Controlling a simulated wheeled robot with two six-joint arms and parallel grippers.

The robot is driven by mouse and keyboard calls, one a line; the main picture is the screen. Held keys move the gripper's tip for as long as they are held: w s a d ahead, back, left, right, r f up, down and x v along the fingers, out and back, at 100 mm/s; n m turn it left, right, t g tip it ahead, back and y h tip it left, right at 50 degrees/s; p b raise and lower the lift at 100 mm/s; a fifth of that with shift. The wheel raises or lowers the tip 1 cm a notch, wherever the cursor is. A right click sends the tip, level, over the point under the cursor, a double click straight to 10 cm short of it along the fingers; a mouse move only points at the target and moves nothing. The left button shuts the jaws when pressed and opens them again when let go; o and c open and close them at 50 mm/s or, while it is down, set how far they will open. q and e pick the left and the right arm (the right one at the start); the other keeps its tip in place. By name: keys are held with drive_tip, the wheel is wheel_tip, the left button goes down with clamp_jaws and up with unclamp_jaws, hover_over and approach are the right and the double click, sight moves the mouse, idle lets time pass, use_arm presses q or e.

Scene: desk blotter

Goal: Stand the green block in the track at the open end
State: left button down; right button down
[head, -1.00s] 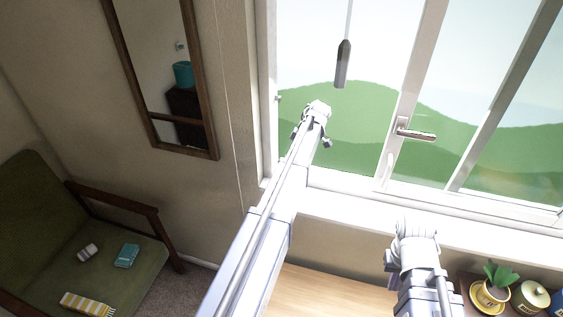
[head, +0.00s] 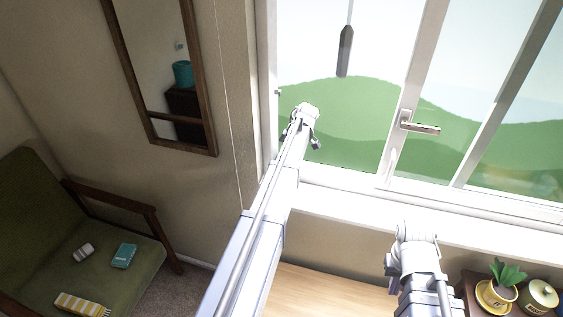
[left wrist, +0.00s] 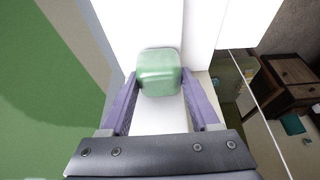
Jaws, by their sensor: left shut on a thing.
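The green block (left wrist: 158,72) is a rounded pale green piece between the two purple fingers of my left gripper (left wrist: 160,76) in the left wrist view. My left gripper is shut on it, above or against white window framing; I cannot tell if the block touches it. In the head view my left arm reaches to the window's left side; the block does not show there. The white window track (head: 430,204) runs along the bottom of the window. My right gripper (head: 414,250) is low, right of centre, below the sill; its fingers are not clear.
A window handle (head: 419,124) sticks out from the sash frame. A dark cord pull (head: 345,50) hangs in front of the glass. A potted plant (head: 497,290) and a lidded jar (head: 540,296) stand at lower right. A green armchair (head: 50,215) stands at left.

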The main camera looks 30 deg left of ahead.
use_arm(q)
drive_tip(key=shift+f, duration=0.15)
drive_tip(key=shift+c, duration=0.6)
unclamp_jaws()
drive_tip(key=shift+p+v, duration=0.65)
drive_tip(key=shift+v, duration=0.25)
drive_tip(key=s+p+v, duration=0.1)
drive_tip(key=p+v, duration=0.8)
drive_tip(key=v, duration=0.1)
drive_tip(key=shift+w+r+p, duration=0.3)
drive_tip(key=shift+w+p, duration=0.1)
drive_tip(key=shift+w, duration=0.1)
drive_tip(key=shift+d, duration=0.2)
